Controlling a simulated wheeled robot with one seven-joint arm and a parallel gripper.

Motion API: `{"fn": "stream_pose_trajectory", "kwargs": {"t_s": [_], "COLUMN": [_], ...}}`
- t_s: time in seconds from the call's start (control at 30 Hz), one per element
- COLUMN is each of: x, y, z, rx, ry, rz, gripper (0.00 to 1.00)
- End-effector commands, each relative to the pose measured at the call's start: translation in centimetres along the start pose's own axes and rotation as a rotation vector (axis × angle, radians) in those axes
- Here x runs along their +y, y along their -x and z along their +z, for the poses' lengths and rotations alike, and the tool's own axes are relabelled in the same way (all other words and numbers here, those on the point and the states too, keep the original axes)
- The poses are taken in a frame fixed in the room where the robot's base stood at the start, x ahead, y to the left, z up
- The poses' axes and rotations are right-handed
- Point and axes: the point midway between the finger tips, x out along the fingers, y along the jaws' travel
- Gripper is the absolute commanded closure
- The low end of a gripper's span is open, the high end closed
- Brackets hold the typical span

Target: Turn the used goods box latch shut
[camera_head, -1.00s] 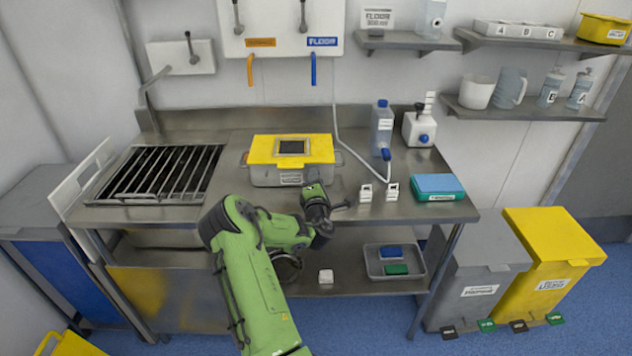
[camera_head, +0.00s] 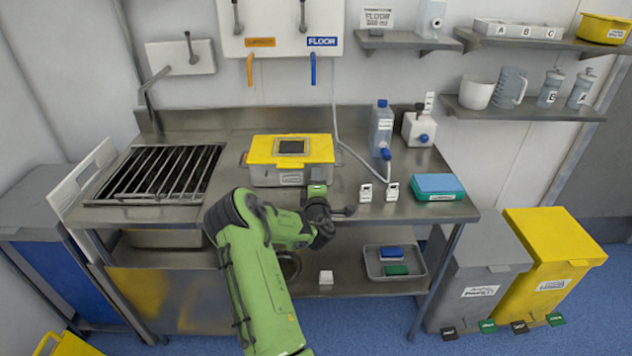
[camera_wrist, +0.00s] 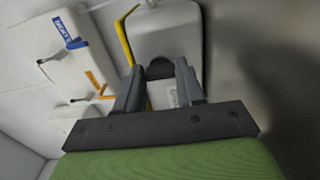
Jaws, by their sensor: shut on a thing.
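The used goods box (camera_head: 277,178) is a grey metal box with a yellow lid (camera_head: 262,150), standing on the steel table. The lid has a dark framed window and lies on top. My gripper (camera_head: 318,186) is at the box's front right corner. In the wrist view my gripper (camera_wrist: 159,84) has its two fingers around a small dark part, which looks like the latch (camera_wrist: 159,68), against the grey box wall. A white label (camera_wrist: 165,93) shows between the fingers. The latch's exact angle cannot be told; my gripper hides it in the head view.
Two small white labelled blocks (camera_head: 366,193) and a teal box with a blue top (camera_head: 438,187) stand to the right. A bottle (camera_head: 381,130) is behind them. A rack (camera_head: 157,174) lies left. The lower shelf holds a tray (camera_head: 418,264).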

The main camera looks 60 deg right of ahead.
Motion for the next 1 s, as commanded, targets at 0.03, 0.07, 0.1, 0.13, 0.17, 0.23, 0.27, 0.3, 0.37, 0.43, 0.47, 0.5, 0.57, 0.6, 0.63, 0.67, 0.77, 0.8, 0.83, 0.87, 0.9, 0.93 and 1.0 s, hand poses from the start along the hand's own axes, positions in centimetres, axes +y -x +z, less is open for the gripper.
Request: {"fn": "stream_pose_trajectory", "kwargs": {"t_s": [0.03,0.07,0.1,0.13,0.17,0.23,0.27,0.3,0.37,0.43,0.47,0.5,0.57,0.6,0.63,0.67,0.77,0.8,0.83,0.87,0.9,0.93,1.0], "x": [-0.1,-0.1,-0.1,-0.1,-0.1,-0.1,-0.1,-0.1,-0.1,-0.1,-0.1,-0.1,-0.1,-0.1,-0.1,-0.1,-0.2,-0.2,-0.3,-0.4,-0.5,-0.5,-0.7], "y": [0.0,0.0,0.0,0.0,0.0,0.0,0.0,0.0,0.0,0.0,0.0,0.0,0.0,0.0,0.1,0.3,1.6,2.4,3.2,3.9,5.0,5.8,7.6], "z": [0.1,0.1,0.1,0.1,0.1,0.1,0.1,0.1,0.0,0.0,0.0,0.0,0.0,0.0,0.0,0.0,0.1,0.0,0.0,0.1,0.1,0.0,0.1], "rx": [-0.002,-0.002,-0.002,-0.002,-0.002,-0.002,-0.002,-0.002,-0.001,-0.001,-0.001,-0.001,-0.001,-0.001,-0.001,-0.001,-0.004,-0.003,-0.002,-0.005,-0.004,-0.002,-0.003], "ry": [-0.002,-0.002,-0.002,-0.002,-0.002,-0.002,-0.001,-0.001,-0.001,0.000,0.000,0.000,0.000,0.000,0.000,0.000,0.000,-0.001,-0.002,-0.003,-0.004,-0.003,-0.005], "rz": [-0.002,-0.002,-0.002,-0.003,-0.003,-0.003,-0.003,-0.002,-0.002,-0.002,-0.002,-0.001,-0.001,-0.001,-0.001,0.000,-0.001,-0.003,-0.003,-0.001,-0.002,-0.003,-0.001], "gripper": [0.92,0.92,0.92,0.92,0.92,0.54,0.50,0.44,0.36,0.36,0.36,0.36,0.36,0.36,0.36,0.36,0.36,0.36,0.36,0.36,0.36,0.36,0.36]}}
